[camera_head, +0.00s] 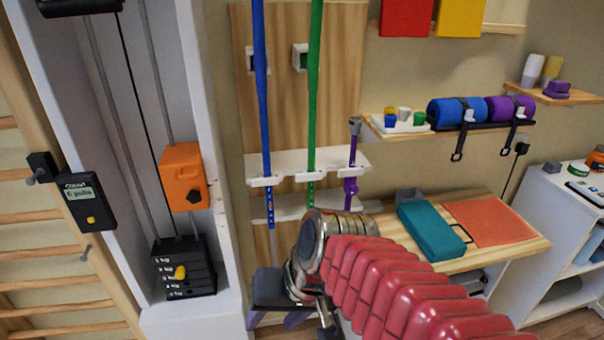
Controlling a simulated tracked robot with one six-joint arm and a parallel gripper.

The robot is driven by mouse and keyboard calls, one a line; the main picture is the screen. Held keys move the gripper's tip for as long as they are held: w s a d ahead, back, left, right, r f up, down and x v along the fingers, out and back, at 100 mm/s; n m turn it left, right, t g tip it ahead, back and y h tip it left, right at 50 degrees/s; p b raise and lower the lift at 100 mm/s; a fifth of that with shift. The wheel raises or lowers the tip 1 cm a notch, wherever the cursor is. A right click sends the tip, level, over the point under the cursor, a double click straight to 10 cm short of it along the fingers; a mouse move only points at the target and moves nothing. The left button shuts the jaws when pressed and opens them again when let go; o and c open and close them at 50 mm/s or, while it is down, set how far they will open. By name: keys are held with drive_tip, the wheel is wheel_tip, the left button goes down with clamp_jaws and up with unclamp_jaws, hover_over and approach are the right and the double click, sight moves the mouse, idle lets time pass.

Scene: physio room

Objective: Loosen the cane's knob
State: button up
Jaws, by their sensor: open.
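A purple cane (350,165) with a grey top hangs upright in the white wall rack (287,163).
A weight machine with an orange block (183,177) and black plates (183,272) stands left. A wooden bench (480,258) holds a teal block (431,231) and an orange mat (483,232). A shelf (450,126) with blue and purple rolls is above it. A white cabinet (545,215) stands right.

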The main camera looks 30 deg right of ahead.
drive_tip(key=d+r+n+t+h, duration=0.2)
drive_tip(key=d+r+n+h, duration=0.1)
drive_tip(key=r, duration=0.1)
drive_tip(key=shift+d, duration=0.4)
drive_tip(key=shift+c, duration=0.3)
drive_tip(key=c, duration=0.3)
drive_tip(key=shift+d, duration=0.1)
drive_tip(key=shift+s+d, duration=0.1)
drive_tip(key=shift+s, duration=0.05)
